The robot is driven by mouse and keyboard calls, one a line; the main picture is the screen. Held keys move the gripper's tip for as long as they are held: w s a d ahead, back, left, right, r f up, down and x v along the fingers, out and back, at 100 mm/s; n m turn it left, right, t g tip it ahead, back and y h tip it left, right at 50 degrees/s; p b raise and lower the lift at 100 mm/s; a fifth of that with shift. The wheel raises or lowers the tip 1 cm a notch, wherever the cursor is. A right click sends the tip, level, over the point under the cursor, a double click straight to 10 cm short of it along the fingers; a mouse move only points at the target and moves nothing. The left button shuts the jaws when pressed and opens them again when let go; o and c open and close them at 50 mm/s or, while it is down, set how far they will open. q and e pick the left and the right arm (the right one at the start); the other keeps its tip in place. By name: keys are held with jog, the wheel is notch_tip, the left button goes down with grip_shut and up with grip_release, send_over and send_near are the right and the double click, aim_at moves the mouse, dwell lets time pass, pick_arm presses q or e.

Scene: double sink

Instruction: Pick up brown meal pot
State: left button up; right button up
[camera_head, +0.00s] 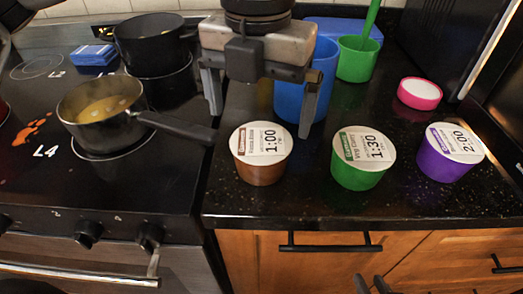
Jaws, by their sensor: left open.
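The brown meal pot (260,173) stands upright on the black counter, near its front edge and just right of the stove. Its white lid reads 1:00. My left gripper (260,122) is open, with its fingers spread wide and pointing down. In the picture its fingertips lie just above and to either side of the pot's lid. Nothing is between the fingers, and they do not appear to touch the pot. Only the dark tips of my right gripper (372,285) show at the bottom edge, in front of the drawers; its opening is unclear.
A green pot (359,178) and a purple pot (446,165) stand to the right. A pan with a long handle (180,127) points towards the brown pot from the stove. A blue cup (290,100), green cup (355,65) and pink-rimmed lid (419,94) are behind.

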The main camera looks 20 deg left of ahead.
aim_at(261, 141)
pick_arm(q)
jog(key=f, duration=0.5)
jog(key=w+f, duration=0.1)
jog(key=f, duration=0.1)
jog(key=shift+f+p, duration=0.2)
jog(key=shift+p, duration=0.15)
jog(key=shift+c, duration=0.3)
jog(key=c, duration=1.1)
jog(key=shift+r, duration=0.1)
